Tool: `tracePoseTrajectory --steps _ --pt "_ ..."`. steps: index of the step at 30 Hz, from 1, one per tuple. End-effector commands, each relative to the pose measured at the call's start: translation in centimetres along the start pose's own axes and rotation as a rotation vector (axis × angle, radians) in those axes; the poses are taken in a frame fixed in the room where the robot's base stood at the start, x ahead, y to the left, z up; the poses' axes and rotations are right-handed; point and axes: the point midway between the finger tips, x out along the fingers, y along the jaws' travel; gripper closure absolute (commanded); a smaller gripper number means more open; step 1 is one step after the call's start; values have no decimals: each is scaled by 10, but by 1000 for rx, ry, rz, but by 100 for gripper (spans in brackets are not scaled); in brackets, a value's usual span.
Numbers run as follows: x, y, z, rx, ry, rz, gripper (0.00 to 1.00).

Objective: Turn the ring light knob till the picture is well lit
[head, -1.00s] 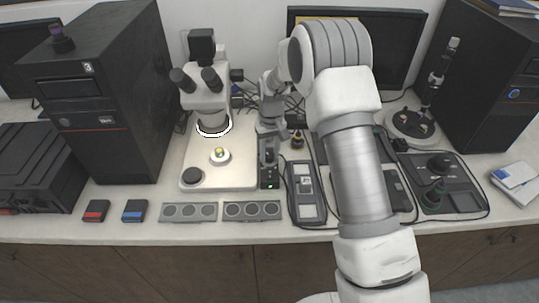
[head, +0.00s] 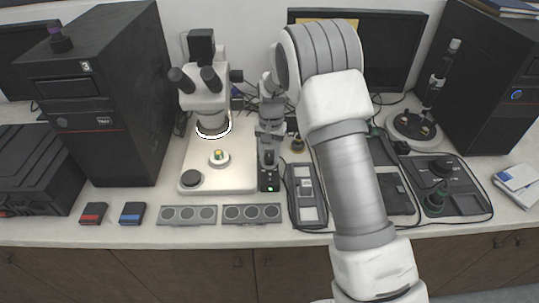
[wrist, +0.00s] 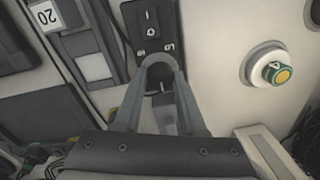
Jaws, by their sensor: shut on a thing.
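The ring light's black control box (head: 269,184) stands right of the microscope base, with a small green lamp lit on its front. My gripper (head: 268,152) is over its upper part. In the wrist view, the fingers of my gripper (wrist: 159,66) are closed around the knob (wrist: 158,82) on the numbered dial face (wrist: 150,28). The fingers hide most of the knob, so its pointer is unclear. The ring light (head: 213,133) glows white under the microscope head (head: 205,95). The monitor (head: 395,50) is dark where visible; my arm covers much of it.
A small sample with a green and yellow top (head: 219,157) sits on the pale microscope base (head: 232,178). A slim grey-black device (head: 307,195) lies right of the control box. Two grey trays (head: 188,215) lie in front. Cables run behind my gripper.

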Motion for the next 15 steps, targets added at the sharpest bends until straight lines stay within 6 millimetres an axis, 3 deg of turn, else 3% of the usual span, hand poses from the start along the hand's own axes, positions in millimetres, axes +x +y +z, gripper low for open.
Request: tracePoseTrajectory --steps 12,13,15 --pt "0 0 0 6 -1 0 100" --pt "0 0 0 5 -1 0 55" --pt "0 0 0 5 -1 0 42"
